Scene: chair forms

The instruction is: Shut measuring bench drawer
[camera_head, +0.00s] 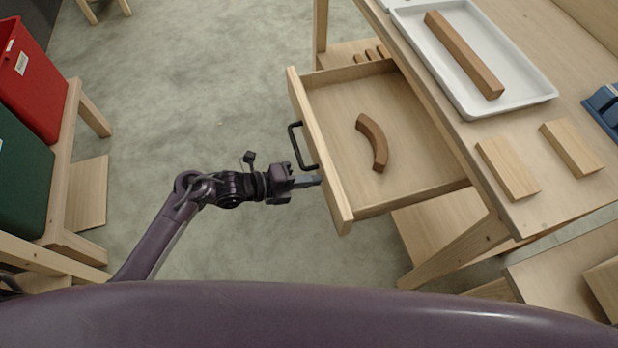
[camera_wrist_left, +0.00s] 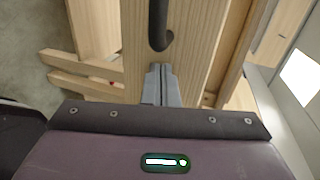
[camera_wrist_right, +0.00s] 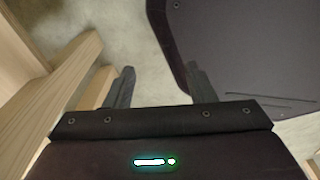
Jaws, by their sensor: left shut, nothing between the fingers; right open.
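The measuring bench drawer (camera_head: 400,130) is pulled well out of the wooden bench (camera_head: 470,150). A curved brown wooden piece (camera_head: 374,142) lies inside it. The drawer front (camera_head: 318,150) carries a black handle (camera_head: 297,147), which also shows at the top of the left wrist view (camera_wrist_left: 158,25). My left gripper (camera_head: 318,181) is shut and empty, its tips at the drawer front near the handle's lower end. In the left wrist view the fingers (camera_wrist_left: 160,72) point at the front's wood; I cannot tell whether they touch. My right gripper (camera_wrist_right: 160,80) is open and empty, seen only in its wrist view.
On the bench top are a white tray (camera_head: 455,95) with a long wooden bar (camera_head: 464,55), two light wooden blocks (camera_head: 508,167) (camera_head: 571,149) and a blue object (camera_head: 604,106). Red (camera_head: 32,80) and green bins (camera_head: 22,175) stand at the left. Open floor lies between.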

